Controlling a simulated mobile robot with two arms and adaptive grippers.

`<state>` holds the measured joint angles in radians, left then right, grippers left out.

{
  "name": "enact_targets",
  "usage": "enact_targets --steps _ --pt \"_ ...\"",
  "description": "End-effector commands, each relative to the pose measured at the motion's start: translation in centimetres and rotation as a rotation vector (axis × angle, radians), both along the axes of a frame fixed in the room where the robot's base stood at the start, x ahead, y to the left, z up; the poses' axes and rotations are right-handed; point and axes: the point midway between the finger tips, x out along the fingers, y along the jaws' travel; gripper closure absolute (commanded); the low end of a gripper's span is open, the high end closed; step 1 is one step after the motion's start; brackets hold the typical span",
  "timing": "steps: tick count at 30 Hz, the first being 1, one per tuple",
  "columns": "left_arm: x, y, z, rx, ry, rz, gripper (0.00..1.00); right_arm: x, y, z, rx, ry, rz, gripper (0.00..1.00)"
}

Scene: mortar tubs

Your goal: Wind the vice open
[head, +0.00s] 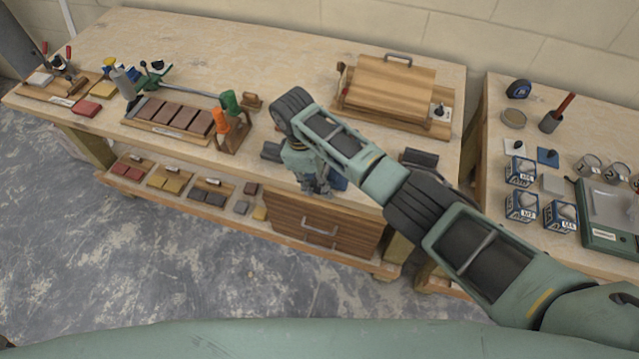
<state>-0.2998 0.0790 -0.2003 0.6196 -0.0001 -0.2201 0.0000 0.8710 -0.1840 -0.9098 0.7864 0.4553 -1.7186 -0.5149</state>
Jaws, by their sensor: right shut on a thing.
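My right arm reaches in from the lower right over the bench. My right gripper (316,184) points down at the front edge of the bench and is shut on the vice's handle, which the gripper itself mostly hides. A little of the blue vice (339,181) shows just right of the gripper. The rest of it is covered by my wrist and arm, so the jaw gap cannot be seen. My left gripper is not in view.
The wooden workbench (230,55) carries a tray of brown blocks (172,116), orange-handled and green-handled tools and a wooden box with a handle (390,90). A shelf below holds small blocks. A second table at right holds tins and a scale (609,206).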

Motion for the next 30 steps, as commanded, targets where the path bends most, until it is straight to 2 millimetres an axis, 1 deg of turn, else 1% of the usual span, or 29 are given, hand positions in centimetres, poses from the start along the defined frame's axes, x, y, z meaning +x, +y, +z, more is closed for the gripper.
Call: enact_targets --steps 11,12,18,26,30 --pt "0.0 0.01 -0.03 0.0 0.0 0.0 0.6 0.22 -0.03 0.11 -0.005 -0.006 0.001 1.0" --pt "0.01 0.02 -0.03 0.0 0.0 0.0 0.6 0.23 -0.04 0.11 -0.005 -0.006 0.001 0.8" --pt "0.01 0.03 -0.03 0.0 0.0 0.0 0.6 0.16 -0.02 0.09 -0.004 -0.004 0.001 0.63" --pt "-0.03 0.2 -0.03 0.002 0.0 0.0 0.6 0.07 0.0 0.05 -0.004 -0.001 0.0 0.63" --pt "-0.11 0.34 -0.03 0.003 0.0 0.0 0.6 0.15 0.17 0.74 -0.004 -0.002 0.001 0.63"
